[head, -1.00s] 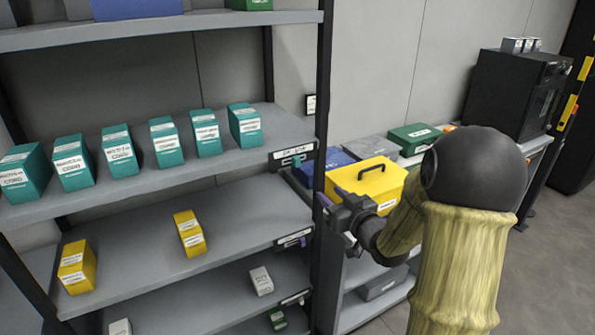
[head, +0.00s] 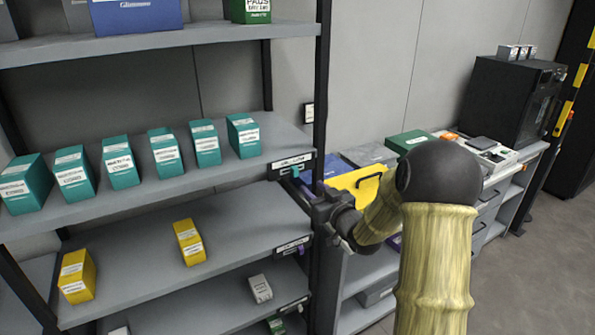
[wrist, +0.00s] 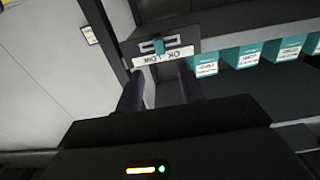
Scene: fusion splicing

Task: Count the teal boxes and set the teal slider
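Several teal boxes (head: 122,162) with white labels stand in a row on the upper-middle shelf (head: 225,170). Some also show at the right of the wrist view (wrist: 245,57). The teal slider (wrist: 159,46) sits in a slot on a dark plate at the shelf's end, above an upside-down white label that seems to read OK and LOW. It is small in the head view (head: 295,171). My gripper (wrist: 160,88) is open and empty, with its fingertips just short of the plate, one to each side of the slider. In the head view my gripper (head: 325,205) is beside the rack post.
Two yellow boxes (head: 189,242) stand on the shelf below, with its own slider plate (head: 291,246). The black rack post (head: 322,110) is close to my gripper. A yellow case (head: 355,185) and a green box (head: 408,140) lie on the bench behind my arm.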

